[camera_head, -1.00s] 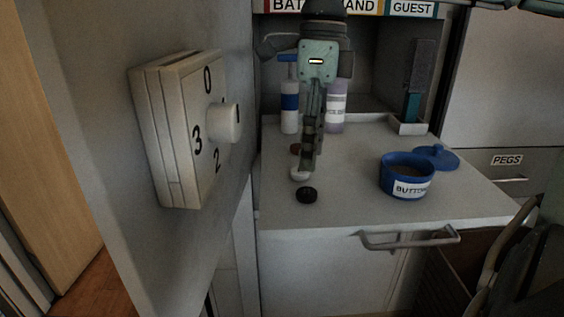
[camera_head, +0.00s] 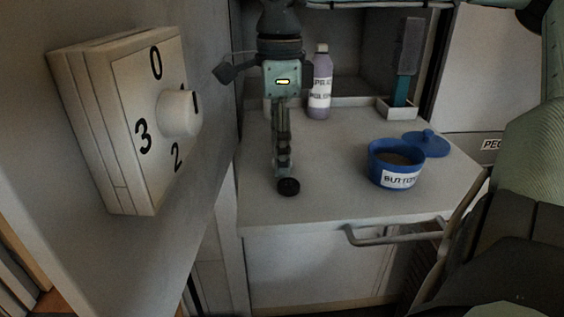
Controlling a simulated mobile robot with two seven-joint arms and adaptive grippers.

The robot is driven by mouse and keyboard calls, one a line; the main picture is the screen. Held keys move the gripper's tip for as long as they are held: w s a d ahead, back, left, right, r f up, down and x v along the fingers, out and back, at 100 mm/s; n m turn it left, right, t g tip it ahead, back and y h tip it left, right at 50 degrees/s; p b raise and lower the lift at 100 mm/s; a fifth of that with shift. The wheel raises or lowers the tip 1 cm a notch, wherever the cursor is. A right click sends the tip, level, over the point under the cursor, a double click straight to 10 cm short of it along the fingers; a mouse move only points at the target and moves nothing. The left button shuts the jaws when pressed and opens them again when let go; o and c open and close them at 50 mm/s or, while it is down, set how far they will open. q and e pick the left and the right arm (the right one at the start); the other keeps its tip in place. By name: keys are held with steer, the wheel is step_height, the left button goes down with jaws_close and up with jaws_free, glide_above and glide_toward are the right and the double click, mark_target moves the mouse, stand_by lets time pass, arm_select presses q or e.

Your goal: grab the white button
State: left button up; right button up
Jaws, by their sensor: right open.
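The white button cannot be made out now; the counter spot where it showed earlier is behind my right gripper. My right gripper (camera_head: 283,165) comes down from the top and is open, its fingers seen nearly edge-on and overlapping. Its tips are low over the counter (camera_head: 340,190), just behind the black button (camera_head: 288,187) in the picture. Whether they touch the counter or a button, I cannot tell. A brown button seen earlier is also hidden. My left gripper is not in view.
A blue tub (camera_head: 376,165) labelled for buttons stands to the right, its blue lid (camera_head: 427,144) beside it. A purple bottle (camera_head: 320,85) and a small tray (camera_head: 397,108) stand behind. A dial box (camera_head: 120,120) juts from the left wall. A handle (camera_head: 395,234) runs along the front.

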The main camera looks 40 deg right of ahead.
steer(key=shift+f, duration=0.2)
steer(key=c, duration=0.9)
steer(key=shift+r, duration=0.1)
